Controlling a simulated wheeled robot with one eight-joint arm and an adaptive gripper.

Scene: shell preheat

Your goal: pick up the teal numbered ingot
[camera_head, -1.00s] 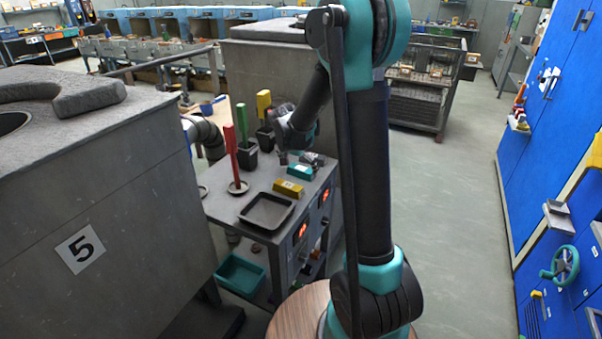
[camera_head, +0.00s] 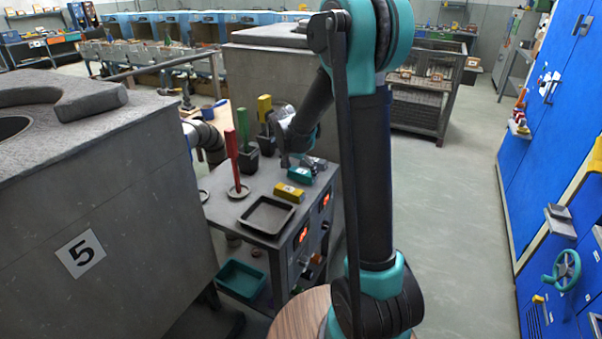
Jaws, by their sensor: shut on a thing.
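The teal numbered ingot (camera_head: 299,175) is at the back right of the grey cart top, behind the yellow ingot (camera_head: 289,192). Its number is too small to read. My gripper (camera_head: 306,166) is at the teal ingot, with its dark fingers shut on it. The fingers and wrist hide part of the ingot's far side. I cannot tell whether the ingot touches the cart top or is slightly above it.
A shallow dark tray (camera_head: 267,229) is at the cart's front. A red upright tool (camera_head: 232,156) stands on a small round dish, with green and yellow handles (camera_head: 264,106) in dark cups behind. A large grey furnace (camera_head: 150,200) fills the left. Floor at right is clear.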

